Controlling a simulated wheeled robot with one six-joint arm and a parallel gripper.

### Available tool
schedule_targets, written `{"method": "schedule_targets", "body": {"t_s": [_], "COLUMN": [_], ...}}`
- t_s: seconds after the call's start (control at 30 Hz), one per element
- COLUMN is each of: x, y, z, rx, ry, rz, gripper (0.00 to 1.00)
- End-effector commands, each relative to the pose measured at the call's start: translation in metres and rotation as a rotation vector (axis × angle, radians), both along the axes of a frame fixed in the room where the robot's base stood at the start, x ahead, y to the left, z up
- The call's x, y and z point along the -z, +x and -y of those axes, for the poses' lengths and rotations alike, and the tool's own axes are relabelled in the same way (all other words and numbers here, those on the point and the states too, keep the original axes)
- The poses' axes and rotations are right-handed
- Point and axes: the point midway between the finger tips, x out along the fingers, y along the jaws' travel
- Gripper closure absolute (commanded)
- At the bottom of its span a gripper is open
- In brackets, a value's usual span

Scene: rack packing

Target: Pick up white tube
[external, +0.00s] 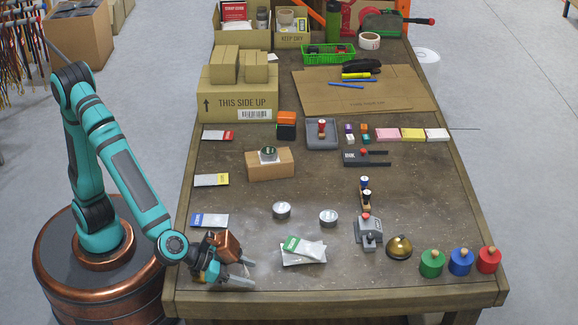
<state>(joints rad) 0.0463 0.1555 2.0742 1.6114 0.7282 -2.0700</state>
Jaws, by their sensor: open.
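I cannot make out a clear white tube. A white packet with a green label (305,246) lies on a pale flat piece (303,261) at the front middle of the table. Flat white pieces with a blue end (209,220), a yellow end (211,180) and a red end (217,135) lie along the left side. My gripper (249,275) is open at the front left of the table, its fingers pointing right. It is left of the green-labelled packet and apart from it. Nothing shows between the fingers.
Two round tins (328,217) stand near the middle. A small cardboard box (270,168) bears another round piece. A grey stamping device (368,233), a brass bell (399,247) and coloured knobbed pots (461,263) stand at front right. Large boxes (236,103) stand behind.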

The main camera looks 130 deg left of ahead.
Motion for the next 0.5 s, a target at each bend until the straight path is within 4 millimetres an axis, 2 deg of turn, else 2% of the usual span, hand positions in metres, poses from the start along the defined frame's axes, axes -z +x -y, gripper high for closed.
{"method": "schedule_targets", "body": {"t_s": [0.17, 0.4, 0.5], "x": [-0.0002, -0.0002, -0.0003], "y": [0.0001, 0.0, 0.0], "z": [0.0001, 0.0003, 0.0003], "rx": [0.001, 0.0, 0.0], "ry": [0.0, -0.001, -0.001], "rz": [0.0, 0.001, 0.001], "gripper": [0.44, 0.89, 0.91]}}
